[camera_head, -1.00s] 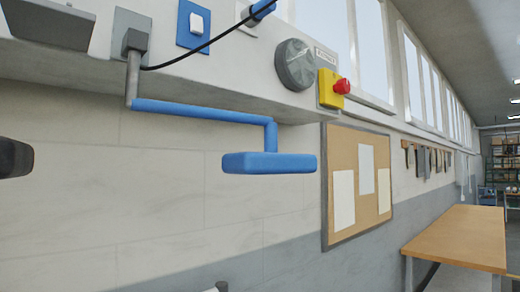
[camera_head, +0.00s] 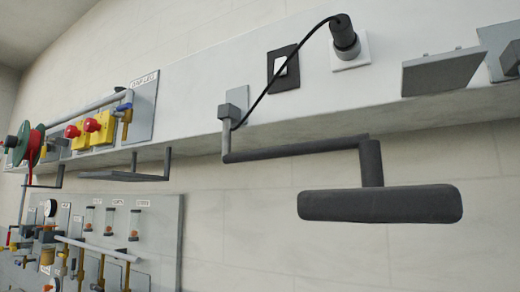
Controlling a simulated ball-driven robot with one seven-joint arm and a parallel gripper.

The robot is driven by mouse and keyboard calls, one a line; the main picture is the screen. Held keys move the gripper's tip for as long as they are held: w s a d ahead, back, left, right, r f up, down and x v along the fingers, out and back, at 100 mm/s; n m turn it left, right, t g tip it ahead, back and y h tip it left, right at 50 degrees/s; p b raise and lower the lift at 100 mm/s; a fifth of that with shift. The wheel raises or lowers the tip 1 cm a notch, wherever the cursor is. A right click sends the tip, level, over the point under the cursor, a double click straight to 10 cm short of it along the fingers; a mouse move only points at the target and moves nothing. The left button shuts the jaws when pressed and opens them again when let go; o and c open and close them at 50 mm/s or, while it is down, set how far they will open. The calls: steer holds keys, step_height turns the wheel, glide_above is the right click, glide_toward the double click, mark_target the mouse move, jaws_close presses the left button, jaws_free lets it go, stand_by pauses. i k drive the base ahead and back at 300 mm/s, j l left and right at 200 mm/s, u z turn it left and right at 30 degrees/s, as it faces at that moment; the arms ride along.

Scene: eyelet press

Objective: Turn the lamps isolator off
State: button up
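I cannot make out a lamps isolator in this view; no readable label names one. A black plate with a white rocker switch (camera_head: 281,68) is on the pale wall trunking, and a black plug (camera_head: 344,36) sits in a white socket beside it. Two yellow boxes with red knobs (camera_head: 92,126) are on the trunking at the left, next to a labelled grey plate (camera_head: 145,100) whose text is too small to read surely. My gripper is not in view.
A black padded bar (camera_head: 380,204) hangs on a dark arm below the trunking. A grey tilted plate (camera_head: 445,72) sticks out at upper right. Green and red wheels (camera_head: 20,145) are at the far left, above a panel (camera_head: 150,215) with gauges and pipes.

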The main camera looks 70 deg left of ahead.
mark_target(72, 132)
steer(key=u, duration=2.9)
steer(key=i+j, duration=0.15)
steer(key=j, duration=0.2)
steer(key=i+j, duration=0.15)
steer(key=j, duration=0.15)
steer(key=u, duration=0.05)
